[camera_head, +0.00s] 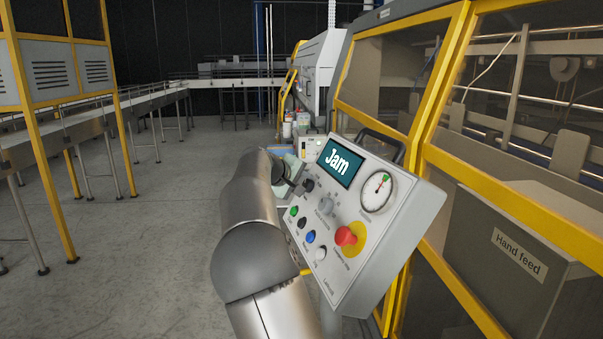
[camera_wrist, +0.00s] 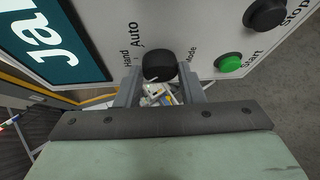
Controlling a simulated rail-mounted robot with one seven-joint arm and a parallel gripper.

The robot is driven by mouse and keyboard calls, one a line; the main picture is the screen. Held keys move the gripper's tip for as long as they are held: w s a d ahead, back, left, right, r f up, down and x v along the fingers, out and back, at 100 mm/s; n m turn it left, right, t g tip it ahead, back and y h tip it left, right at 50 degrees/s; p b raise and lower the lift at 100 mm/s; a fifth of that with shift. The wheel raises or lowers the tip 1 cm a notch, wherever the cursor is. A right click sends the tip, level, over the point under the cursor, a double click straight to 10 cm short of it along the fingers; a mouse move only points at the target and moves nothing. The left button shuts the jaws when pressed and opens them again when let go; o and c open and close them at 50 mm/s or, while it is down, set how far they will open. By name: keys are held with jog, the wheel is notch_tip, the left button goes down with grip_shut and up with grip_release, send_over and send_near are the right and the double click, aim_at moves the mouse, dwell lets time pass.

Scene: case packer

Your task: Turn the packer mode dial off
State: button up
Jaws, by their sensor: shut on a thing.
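The mode dial is a black round knob (camera_wrist: 159,65) on the sloped grey control panel (camera_head: 372,260). In the wrist view the words Hand, Auto and Mode are printed beside it; no Off label can be read. My gripper (camera_wrist: 161,78) has one finger on each side of the knob and is shut on it. In the head view the dark knob (camera_head: 308,185) is at the panel's upper left edge, with my gripper (camera_head: 298,187) against it from the left. Which way the dial points is not clear.
The panel screen (camera_head: 339,163) reads Jam. A green start button (camera_wrist: 229,63) and a black stop button (camera_wrist: 265,14) are close to the dial. A red emergency button (camera_head: 346,236) and a gauge (camera_head: 376,191) are further right. Yellow-framed guards (camera_head: 440,75) stand behind; open floor lies left.

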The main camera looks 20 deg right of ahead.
jog(key=shift+r+n+g+y+p, duration=0.25)
jog(key=shift+n+y+p, duration=0.25)
jog(key=shift+n+p, duration=0.4)
jog(key=shift+f, duration=0.15)
jog(key=o, duration=1)
jog(key=b+v, duration=0.4)
jog(key=v, duration=1.3)
